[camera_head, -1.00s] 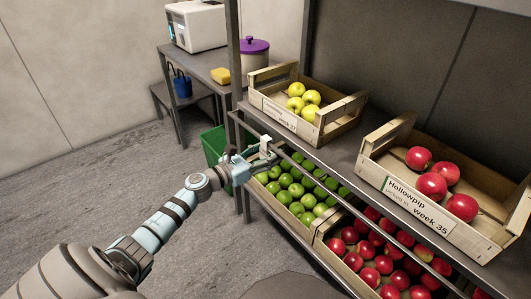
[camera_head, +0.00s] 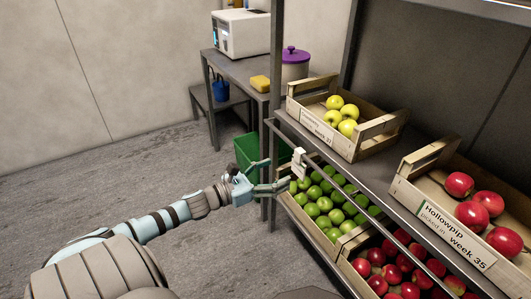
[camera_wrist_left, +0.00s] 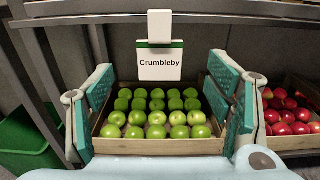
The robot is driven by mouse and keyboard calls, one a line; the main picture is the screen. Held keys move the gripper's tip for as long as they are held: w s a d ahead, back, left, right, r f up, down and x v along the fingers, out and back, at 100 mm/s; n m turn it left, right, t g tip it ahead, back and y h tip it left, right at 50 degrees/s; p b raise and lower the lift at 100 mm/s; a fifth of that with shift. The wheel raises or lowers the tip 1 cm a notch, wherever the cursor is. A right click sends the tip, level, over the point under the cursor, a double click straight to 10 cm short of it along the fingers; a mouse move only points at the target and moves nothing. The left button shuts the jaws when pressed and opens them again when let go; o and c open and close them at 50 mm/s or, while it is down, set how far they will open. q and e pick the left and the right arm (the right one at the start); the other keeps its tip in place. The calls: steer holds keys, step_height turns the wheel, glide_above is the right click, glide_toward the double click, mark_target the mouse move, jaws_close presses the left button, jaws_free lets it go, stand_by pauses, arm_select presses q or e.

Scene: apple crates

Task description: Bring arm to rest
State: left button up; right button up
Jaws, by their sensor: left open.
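My left gripper (camera_head: 276,175) is open and empty in front of the shelf's left end, its two fingers spread apart. In the left wrist view the open jaws (camera_wrist_left: 163,90) frame a white sign (camera_wrist_left: 160,63) reading "Crumbleby", with a white block at its top. The sign hangs at the shelf edge above a crate (camera_wrist_left: 160,147) of green apples. In the head view the sign (camera_head: 298,165) shows edge-on, just beyond the fingertips, and looks apart from them. My left arm reaches in from the lower left. My right gripper is not in view.
A crate of yellow apples (camera_head: 297,113) and a Hollowpip crate (camera_head: 462,243) of red apples stand on the upper shelf. Red apples lie below. A green bin (camera_head: 245,150) stands behind the gripper. A table (camera_head: 225,63) is at the back. The floor at left is clear.

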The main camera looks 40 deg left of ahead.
arm_select(q)
steer(key=shift+v, duration=1.6)
